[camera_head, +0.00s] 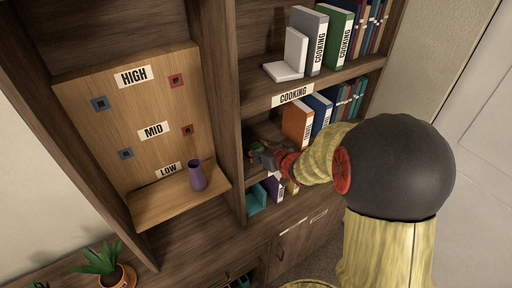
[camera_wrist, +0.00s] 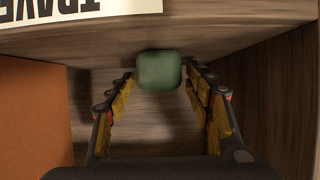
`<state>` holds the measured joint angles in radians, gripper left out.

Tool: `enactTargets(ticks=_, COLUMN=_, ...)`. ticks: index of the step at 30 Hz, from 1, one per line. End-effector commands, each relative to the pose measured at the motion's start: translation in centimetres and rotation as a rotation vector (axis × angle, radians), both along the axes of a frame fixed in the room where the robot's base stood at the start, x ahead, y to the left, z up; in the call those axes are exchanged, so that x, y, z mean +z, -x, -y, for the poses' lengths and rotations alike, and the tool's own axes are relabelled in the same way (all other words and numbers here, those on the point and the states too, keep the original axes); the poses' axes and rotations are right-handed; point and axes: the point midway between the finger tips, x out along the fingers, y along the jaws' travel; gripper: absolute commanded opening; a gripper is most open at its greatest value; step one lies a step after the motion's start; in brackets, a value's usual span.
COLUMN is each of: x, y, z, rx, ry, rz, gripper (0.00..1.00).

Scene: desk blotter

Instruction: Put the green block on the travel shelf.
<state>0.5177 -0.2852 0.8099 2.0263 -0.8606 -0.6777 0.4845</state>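The green block (camera_wrist: 158,70) is a small cube with rounded edges between my gripper's fingertips in the wrist view. In the head view my gripper (camera_head: 262,154) reaches into the left part of the shelf below the COOKING label, with the block mostly hidden there. The travel shelf's label (camera_wrist: 75,8) shows upside down in the wrist view, on the shelf edge (camera_wrist: 220,30). Whether the block touches the shelf cannot be told.
An orange book (camera_head: 297,124) stands to the right of my gripper, with blue books beyond; it also shows in the wrist view (camera_wrist: 32,105). The cooking shelf (camera_head: 262,92) is above. A purple vase (camera_head: 197,176) stands on the low board at left. A lower compartment holds several books.

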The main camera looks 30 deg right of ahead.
Motion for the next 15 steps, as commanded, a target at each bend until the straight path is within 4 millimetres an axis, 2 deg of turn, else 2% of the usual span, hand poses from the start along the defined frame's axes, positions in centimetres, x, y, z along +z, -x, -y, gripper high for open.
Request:
enactTargets(ticks=11, x=0.5, y=0.0, z=0.0, rx=0.0, ry=0.001, rz=0.001, gripper=0.56)
enactTargets(ticks=15, x=1.3, y=1.5, z=0.2, rx=-0.002, ry=0.002, rz=0.002, gripper=0.56)
